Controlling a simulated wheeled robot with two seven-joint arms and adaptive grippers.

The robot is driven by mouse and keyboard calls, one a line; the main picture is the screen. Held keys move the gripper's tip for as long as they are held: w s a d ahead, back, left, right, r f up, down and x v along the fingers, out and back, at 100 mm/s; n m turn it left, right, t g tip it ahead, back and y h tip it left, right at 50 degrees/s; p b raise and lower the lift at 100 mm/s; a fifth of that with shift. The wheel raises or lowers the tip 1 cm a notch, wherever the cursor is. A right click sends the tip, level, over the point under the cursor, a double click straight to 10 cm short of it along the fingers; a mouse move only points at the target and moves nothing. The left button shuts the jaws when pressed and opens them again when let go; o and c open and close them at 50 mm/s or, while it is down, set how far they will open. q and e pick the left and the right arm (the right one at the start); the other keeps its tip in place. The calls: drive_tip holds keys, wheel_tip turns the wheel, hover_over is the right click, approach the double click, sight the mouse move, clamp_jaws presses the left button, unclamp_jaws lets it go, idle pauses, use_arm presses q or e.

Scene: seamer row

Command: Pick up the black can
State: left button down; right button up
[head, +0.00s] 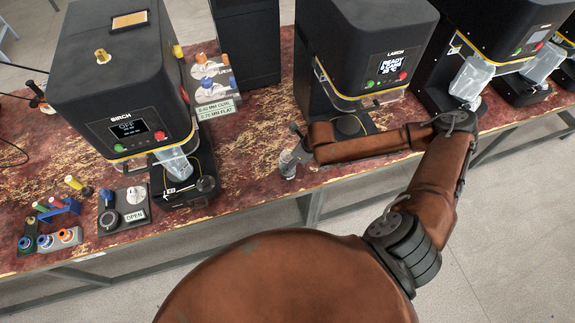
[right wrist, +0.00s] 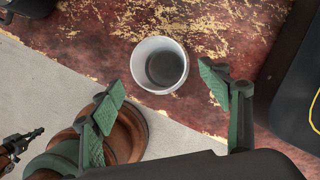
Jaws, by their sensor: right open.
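An open-topped can or cup stands upright near the table's front edge, left of the LARCH machine, in the head view (head: 288,165). In the right wrist view this can (right wrist: 160,66) has a pale grey wall and a dark inside; no plainly black can shows. My right gripper (head: 297,146) is close to it in the head view, partly overlapping it. In the right wrist view my right gripper (right wrist: 165,98) is open, with green-padded fingers apart and empty. The can lies just beyond the fingertips, between their lines, not gripped. My left gripper is not in view.
The LARCH machine (head: 366,45) stands right behind my right gripper. The BIRCH machine (head: 120,80) stands to the left, with a sign stand (head: 213,90) beside it. Small coloured parts (head: 60,210) lie at the far left. The red worn tabletop (head: 245,150) is clear left of the can.

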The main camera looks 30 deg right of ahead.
drive_tip(key=x, duration=0.4)
drive_tip(key=shift+w+r, duration=0.1)
drive_tip(key=shift+w, duration=0.15)
drive_tip(key=shift+w+f, duration=0.15)
drive_tip(key=shift+f, duration=0.2)
drive_tip(key=shift+c, duration=0.6)
drive_tip(key=c, duration=0.5)
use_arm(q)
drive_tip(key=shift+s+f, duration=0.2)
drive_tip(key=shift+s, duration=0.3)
use_arm(e)
drive_tip(key=c, duration=0.5)
